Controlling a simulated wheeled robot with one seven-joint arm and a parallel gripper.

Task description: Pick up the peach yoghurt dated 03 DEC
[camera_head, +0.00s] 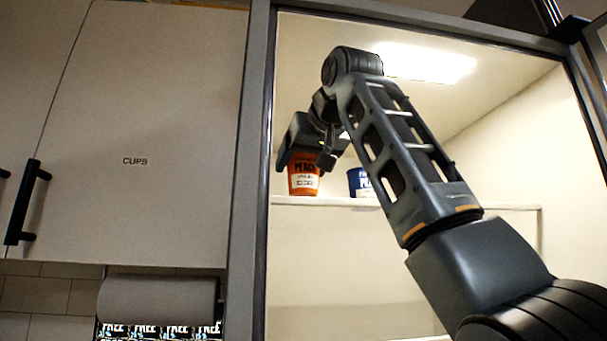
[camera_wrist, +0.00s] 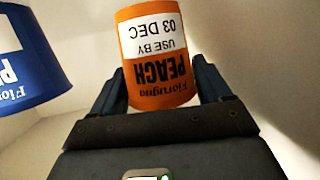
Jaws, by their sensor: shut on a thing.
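An orange peach yoghurt cup (camera_head: 303,180) stands at the left of the shelf inside the open cabinet in the head view. In the wrist view the same peach yoghurt (camera_wrist: 156,55) shows upside down, with a white label reading "USE BY 03 DEC". My gripper (camera_head: 312,160) reaches it from above and in front. Its two fingers (camera_wrist: 160,88) press on either side of the cup, shut on it. The cup's base looks to be at shelf level; I cannot tell whether it touches the shelf.
A blue cup (camera_head: 361,182) stands to the right on the shelf (camera_head: 400,204), partly behind my arm; it also shows in the wrist view (camera_wrist: 30,60). The cabinet's left frame (camera_head: 254,170) is close to the orange cup. A closed door marked "CUPS" (camera_head: 134,130) is further left.

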